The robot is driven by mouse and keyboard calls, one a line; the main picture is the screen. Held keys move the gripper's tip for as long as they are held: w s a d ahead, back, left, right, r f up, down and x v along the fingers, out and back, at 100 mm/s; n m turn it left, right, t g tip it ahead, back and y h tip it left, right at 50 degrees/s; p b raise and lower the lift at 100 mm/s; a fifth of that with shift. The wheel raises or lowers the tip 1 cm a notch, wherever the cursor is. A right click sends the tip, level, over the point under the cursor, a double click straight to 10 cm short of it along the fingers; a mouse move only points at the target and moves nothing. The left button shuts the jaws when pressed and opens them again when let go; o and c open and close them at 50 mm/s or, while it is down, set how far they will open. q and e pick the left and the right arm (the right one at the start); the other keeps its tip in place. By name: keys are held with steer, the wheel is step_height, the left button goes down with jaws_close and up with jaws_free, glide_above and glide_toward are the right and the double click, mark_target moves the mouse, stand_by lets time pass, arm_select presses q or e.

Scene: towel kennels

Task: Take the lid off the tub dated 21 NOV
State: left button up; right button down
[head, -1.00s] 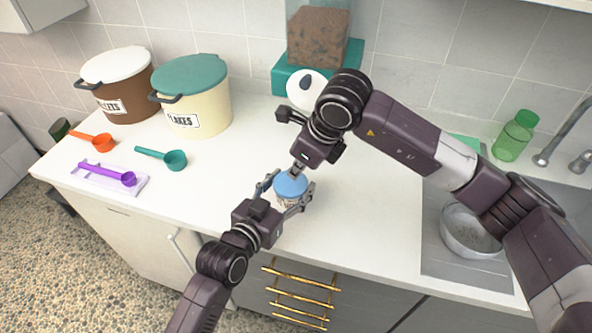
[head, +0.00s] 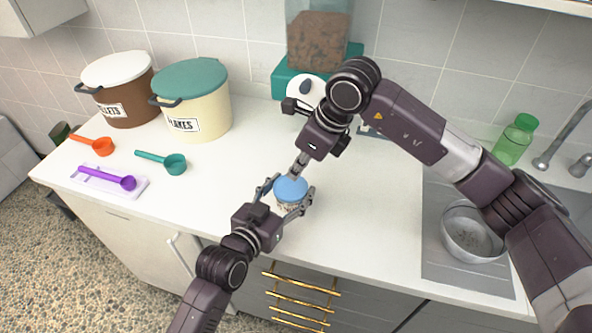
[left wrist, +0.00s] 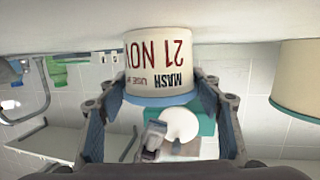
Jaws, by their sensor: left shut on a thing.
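The tub (left wrist: 163,55) is white, with "MASH" and "21 NOV" printed on it, and appears upside down in the left wrist view. Its blue lid (head: 291,188) is on it; the lid's edge also shows in the left wrist view (left wrist: 165,99). My left gripper (head: 289,197) is shut on the tub, one finger on each side, near the counter's front edge. My right gripper (head: 299,168) is just above the lid's back edge, its fingers pointing down. I cannot tell whether its fingers are apart or whether they touch the lid.
A brown bin (head: 128,98) and a cream bin (head: 208,112) stand at the back left. Orange (head: 102,146), teal (head: 175,164) and purple (head: 128,183) scoops lie in front of them. A kibble dispenser (head: 318,40) stands behind. A sink with a metal bowl (head: 470,235) is at right.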

arm_select(q)
steer(key=shift+r, duration=0.1)
arm_select(e)
steer(key=c, duration=2.6)
jaws_free()
steer(key=shift+c, duration=0.2)
steer(key=o, duration=0.4)
steer(key=v, duration=1.2)
steer(key=shift+d+f, duration=0.1)
arm_select(q)
steer(key=o, duration=1.7)
arm_select(e)
steer(key=shift+s, duration=0.1)
arm_select(q)
steer(key=shift+o, duration=0.2)
steer(key=shift+s, duration=0.1)
